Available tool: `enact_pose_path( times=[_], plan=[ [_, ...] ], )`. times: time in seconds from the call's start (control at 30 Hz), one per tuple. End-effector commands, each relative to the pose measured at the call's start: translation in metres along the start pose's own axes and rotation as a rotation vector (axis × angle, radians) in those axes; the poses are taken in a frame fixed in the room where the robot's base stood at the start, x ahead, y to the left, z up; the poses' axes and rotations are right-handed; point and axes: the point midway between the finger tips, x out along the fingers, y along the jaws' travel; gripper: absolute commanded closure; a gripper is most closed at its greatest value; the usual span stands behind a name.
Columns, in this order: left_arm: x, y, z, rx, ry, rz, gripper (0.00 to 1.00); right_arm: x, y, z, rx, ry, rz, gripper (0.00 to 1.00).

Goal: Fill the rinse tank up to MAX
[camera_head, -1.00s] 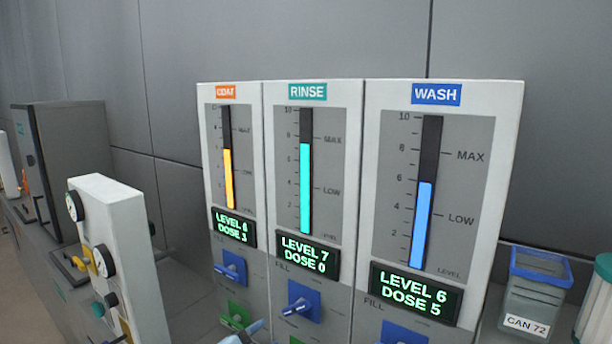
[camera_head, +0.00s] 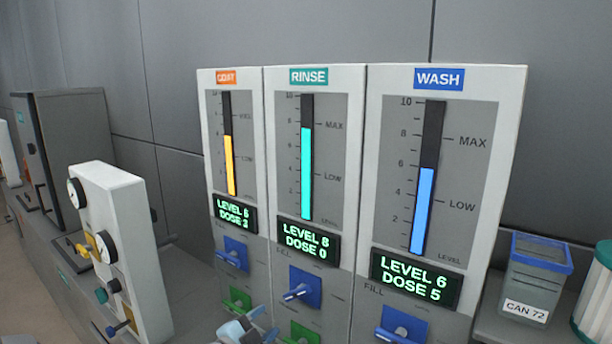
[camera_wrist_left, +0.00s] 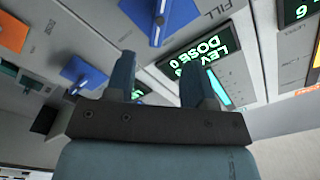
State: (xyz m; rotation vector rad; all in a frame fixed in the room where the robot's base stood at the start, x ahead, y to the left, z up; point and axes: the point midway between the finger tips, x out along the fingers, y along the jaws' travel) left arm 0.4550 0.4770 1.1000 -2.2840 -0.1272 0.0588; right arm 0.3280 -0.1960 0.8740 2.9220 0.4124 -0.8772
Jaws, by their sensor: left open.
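The rinse tank gauge (camera_head: 306,170) stands in the middle panel in the head view, with a teal column whose top is about level with the MAX mark. Its display (camera_head: 306,239) reads LEVEL 8, DOSE 0. Below is the rinse's blue FILL valve (camera_head: 299,288) with a blue lever; it also appears at the top of the left wrist view (camera_wrist_left: 160,20). My left gripper (camera_head: 248,325) is low in the head view, left of and below that valve. In the left wrist view its two fingers (camera_wrist_left: 160,82) are apart with nothing between them. My right gripper is out of view.
The coat gauge (camera_head: 229,150) is left of the rinse, the wash gauge (camera_head: 424,190) right of it, each above a blue valve. Green valves (camera_head: 304,333) sit below. A can marked CAN 72 (camera_head: 534,285) stands at right. A white panel with dials (camera_head: 110,240) stands at left.

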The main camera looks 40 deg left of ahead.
Motion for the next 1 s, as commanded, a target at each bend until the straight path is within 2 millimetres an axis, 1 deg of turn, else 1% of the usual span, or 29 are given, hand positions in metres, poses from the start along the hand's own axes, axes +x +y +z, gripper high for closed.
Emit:
enact_pose_path(
  times=[0.03, 0.13, 0.27, 0.37, 0.47, 0.6, 0.8, 0.9, 1.0],
  plan=[
    [-0.007, 0.003, 0.003, 0.005, 0.0, 0.003, 0.51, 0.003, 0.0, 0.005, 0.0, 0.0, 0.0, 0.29],
    [-0.015, 0.002, 0.002, 0.003, 0.001, 0.002, 0.51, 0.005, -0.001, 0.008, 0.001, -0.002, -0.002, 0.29],
    [-0.01, -0.001, 0.0, 0.0, 0.002, -0.001, 0.51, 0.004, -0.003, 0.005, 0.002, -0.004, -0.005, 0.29],
    [0.002, -0.002, -0.001, 0.001, 0.003, -0.002, 0.51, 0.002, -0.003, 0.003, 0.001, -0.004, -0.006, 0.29],
    [0.02, -0.003, -0.001, 0.001, 0.003, -0.001, 0.51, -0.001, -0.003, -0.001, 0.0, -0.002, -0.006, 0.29],
    [0.049, -0.003, -0.001, 0.002, 0.003, -0.002, 0.51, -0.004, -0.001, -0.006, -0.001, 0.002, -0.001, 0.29],
    [0.087, -0.002, -0.001, 0.0, 0.001, -0.001, 0.51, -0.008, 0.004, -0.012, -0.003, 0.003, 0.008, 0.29],
    [0.102, -0.002, 0.0, 0.001, 0.001, -0.001, 0.51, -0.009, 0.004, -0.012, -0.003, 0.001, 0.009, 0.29],
    [0.113, -0.001, 0.0, 0.001, 0.001, 0.0, 0.51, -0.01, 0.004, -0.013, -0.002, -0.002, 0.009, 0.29]
  ],
)
